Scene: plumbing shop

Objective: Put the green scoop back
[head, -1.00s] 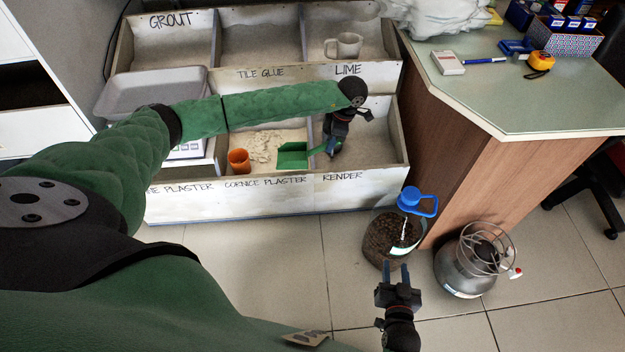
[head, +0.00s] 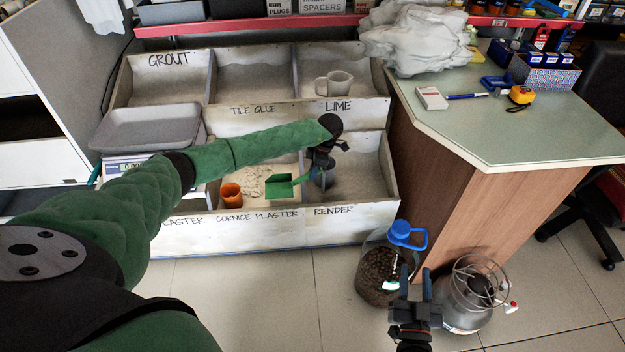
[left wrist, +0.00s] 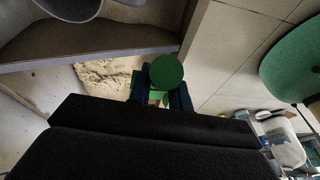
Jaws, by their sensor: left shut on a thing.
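The green scoop (head: 279,187) is at the right part of the cornice plaster compartment, over or at the pale powder; I cannot tell whether it touches it. My left gripper (head: 317,174) is shut on its handle, near the divider by the render compartment. In the left wrist view, the round green handle end of the scoop (left wrist: 166,71) shows between the fingers of my left gripper (left wrist: 164,95), and the black gripper body hides most of the scoop. My right gripper (head: 415,285) is open and empty, low in front of the bottle and the gas cylinder.
An orange cup (head: 231,193) stands in the cornice plaster compartment. A grey tray (head: 146,128) rests on a scale at left. A blue-capped bottle (head: 378,275) and a metal cylinder (head: 468,300) stand by the counter (head: 500,110).

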